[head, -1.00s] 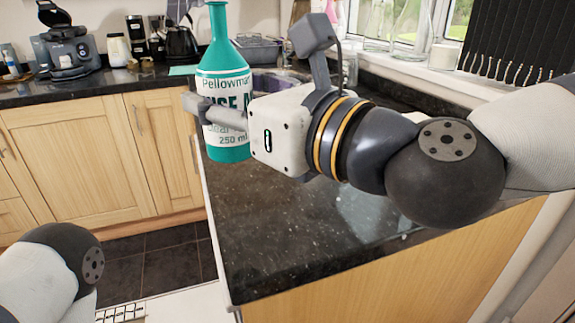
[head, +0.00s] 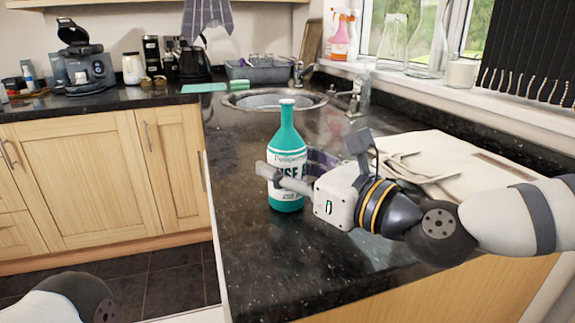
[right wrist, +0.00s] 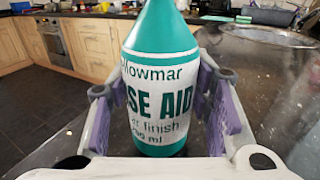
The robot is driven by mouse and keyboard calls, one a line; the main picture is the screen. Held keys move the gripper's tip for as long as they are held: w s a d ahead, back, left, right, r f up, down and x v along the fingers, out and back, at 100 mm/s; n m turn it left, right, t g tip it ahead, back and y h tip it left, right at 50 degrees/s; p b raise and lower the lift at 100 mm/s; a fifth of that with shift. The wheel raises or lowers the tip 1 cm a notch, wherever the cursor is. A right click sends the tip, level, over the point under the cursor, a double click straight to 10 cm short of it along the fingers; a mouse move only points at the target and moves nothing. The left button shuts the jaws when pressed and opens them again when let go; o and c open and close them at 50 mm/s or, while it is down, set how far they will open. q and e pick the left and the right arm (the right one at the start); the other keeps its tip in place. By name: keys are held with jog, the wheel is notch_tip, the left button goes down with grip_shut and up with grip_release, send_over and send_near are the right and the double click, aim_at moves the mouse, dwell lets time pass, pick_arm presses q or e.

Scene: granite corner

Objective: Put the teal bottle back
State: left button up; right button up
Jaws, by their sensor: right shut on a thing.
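The teal bottle (head: 287,135), with a white label, is upright over the near part of the dark granite counter (head: 250,245). Its base is at or very close to the counter top; I cannot tell if it touches. My right gripper (head: 283,174) is shut on the bottle's body, coming from the right. In the right wrist view the bottle (right wrist: 160,60) stands between the two purple-padded fingers (right wrist: 165,105). My left gripper is out of view; only part of my left arm shows at the bottom left.
A round sink (head: 275,100) lies behind the bottle. A pale board-like object (head: 440,155) lies right, behind my right arm. A teal cloth (head: 204,88), a dish rack (head: 262,74) and a coffee machine (head: 88,62) are farther back. The counter left and front of the bottle is clear.

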jog(key=shift+f, duration=0.25)
jog(key=o, duration=1.4)
jog(key=shift+r, duration=0.2)
jog(key=shift+s+d+r, duration=0.15)
jog(key=shift+d, duration=0.05)
jog(key=v, duration=1.1)
jog(key=shift+s+d, duration=0.2)
jog(key=shift+s, duration=0.05)
